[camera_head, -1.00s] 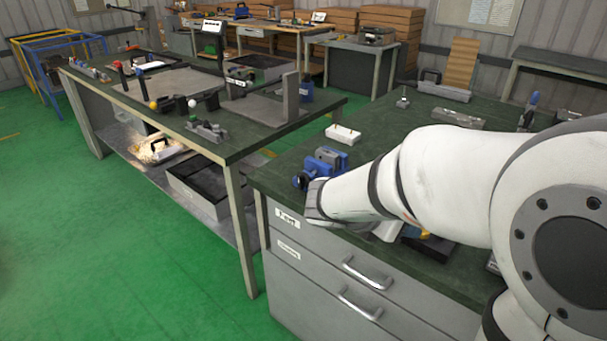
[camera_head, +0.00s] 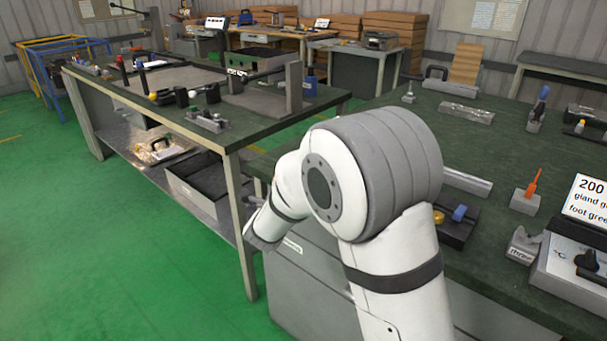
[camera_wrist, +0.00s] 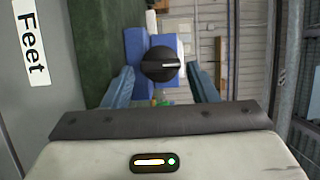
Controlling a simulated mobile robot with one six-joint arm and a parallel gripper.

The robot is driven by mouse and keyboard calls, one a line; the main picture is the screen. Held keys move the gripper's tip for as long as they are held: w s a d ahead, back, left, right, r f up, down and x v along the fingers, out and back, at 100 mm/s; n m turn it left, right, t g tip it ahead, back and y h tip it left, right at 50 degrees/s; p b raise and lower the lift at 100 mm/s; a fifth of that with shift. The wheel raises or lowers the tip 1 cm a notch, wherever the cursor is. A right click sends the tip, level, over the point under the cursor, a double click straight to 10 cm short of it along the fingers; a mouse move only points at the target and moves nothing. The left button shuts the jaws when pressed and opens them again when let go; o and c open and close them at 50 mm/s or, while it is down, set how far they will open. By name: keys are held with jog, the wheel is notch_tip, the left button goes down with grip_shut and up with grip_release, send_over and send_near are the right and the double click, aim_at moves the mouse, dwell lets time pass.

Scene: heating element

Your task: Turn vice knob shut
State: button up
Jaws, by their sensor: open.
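My gripper (camera_wrist: 161,80) is open, with one blue-grey finger on each side of the knob's lower part in the picture. I see gaps between the fingers and the knob; whether the tips reach past its face I cannot tell. In the head view my arm hides the vice, and the fingers cannot be made out.
The green workbench (camera_head: 400,125) holds an orange-handled tool (camera_head: 532,184), a sign (camera_head: 590,199) and several fixtures. A drawer label (camera_wrist: 31,43) shows at the wrist view's left. Another bench (camera_head: 258,127) stands at left, with green floor (camera_head: 120,270) in front.

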jog(key=shift+x, duration=1.15)
